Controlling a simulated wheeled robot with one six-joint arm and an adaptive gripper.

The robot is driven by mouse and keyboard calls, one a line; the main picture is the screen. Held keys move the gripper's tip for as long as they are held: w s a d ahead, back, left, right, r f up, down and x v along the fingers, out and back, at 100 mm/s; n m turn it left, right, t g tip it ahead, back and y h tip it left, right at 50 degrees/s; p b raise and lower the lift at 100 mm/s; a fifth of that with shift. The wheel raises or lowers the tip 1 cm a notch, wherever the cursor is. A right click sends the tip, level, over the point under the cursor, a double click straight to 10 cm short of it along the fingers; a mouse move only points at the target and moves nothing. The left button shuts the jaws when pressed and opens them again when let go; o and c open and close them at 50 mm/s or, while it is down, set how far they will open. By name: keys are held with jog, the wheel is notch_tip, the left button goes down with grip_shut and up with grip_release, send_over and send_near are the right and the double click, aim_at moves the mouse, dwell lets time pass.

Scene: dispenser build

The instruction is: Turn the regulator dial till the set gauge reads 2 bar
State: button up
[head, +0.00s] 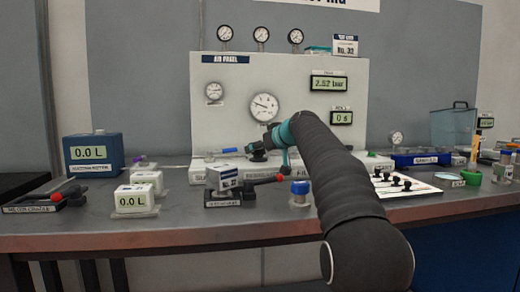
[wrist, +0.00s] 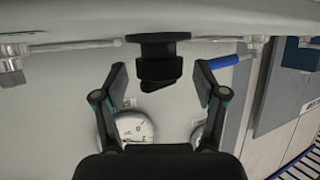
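The regulator dial is a black knob (wrist: 158,66) on a dark round base, seen in the wrist view. My gripper (wrist: 161,80) is open, with one finger on each side of the knob and a visible gap to both. In the head view my gripper (head: 262,150) is low in front of the grey air panel (head: 230,130) and largely hides the knob. A large round gauge (head: 264,107) is on the panel above it; its needle is too small to read surely. The digital display (head: 328,83) seems to read about 2.52 bar.
A smaller gauge (head: 214,92) is at the panel's left, and a second display (head: 342,118) shows 0 s. A blue lever handle (wrist: 228,61) is close beside my right finger in the wrist view.

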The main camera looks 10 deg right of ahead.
jog(key=v, duration=1.2)
jog(key=shift+r, duration=0.1)
